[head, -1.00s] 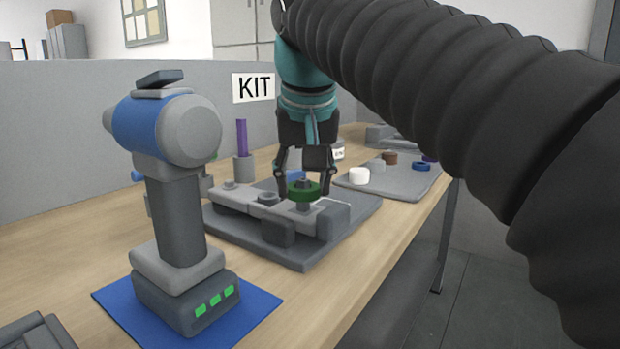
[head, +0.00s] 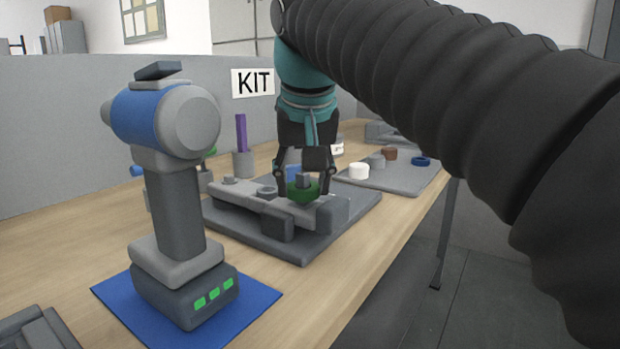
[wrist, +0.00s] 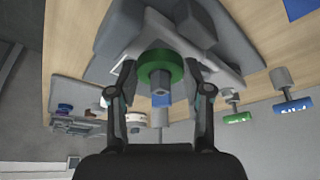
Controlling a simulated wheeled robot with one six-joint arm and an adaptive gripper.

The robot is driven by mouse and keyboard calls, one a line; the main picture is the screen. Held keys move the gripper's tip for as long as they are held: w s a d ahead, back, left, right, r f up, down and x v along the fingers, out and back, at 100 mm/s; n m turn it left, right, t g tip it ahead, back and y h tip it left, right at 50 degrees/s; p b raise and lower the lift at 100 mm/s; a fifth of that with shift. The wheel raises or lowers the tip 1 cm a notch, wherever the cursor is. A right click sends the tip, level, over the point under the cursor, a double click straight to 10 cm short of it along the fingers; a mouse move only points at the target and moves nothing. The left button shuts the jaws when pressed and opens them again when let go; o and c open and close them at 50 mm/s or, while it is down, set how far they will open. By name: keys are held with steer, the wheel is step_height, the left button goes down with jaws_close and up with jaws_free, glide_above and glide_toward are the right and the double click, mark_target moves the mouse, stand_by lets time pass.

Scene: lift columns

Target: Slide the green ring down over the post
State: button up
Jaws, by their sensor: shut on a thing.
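The post's top sticks up above the ring, and the ring sits low, close to the fixture's upper face. I cannot tell whether it touches that face. My gripper (head: 305,190) points down from above, with one finger on each side of the ring, shut on it. In the wrist view the ring (wrist: 160,59) lies between my gripper's fingertips (wrist: 158,72), and the post's end (wrist: 160,90) shows through it.
A blue and grey drill (head: 170,185) stands in front on a blue mat (head: 115,300). A purple rod (head: 241,132) stands upright behind the fixture. Bare tabletop lies in front of the fixture.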

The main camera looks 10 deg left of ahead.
steer(key=shift+f, duration=0.7)
stand_by(0.7)
steer(key=o, duration=1.3)
steer(key=shift+c, duration=0.2)
steer(key=o, duration=0.4)
steer(key=shift+r+p, duration=0.95)
steer(key=shift+r, duration=0.15)
steer(key=shift+r+p, duration=0.8)
steer(key=shift+r, duration=1.6)
steer(key=shift+d, duration=0.1)
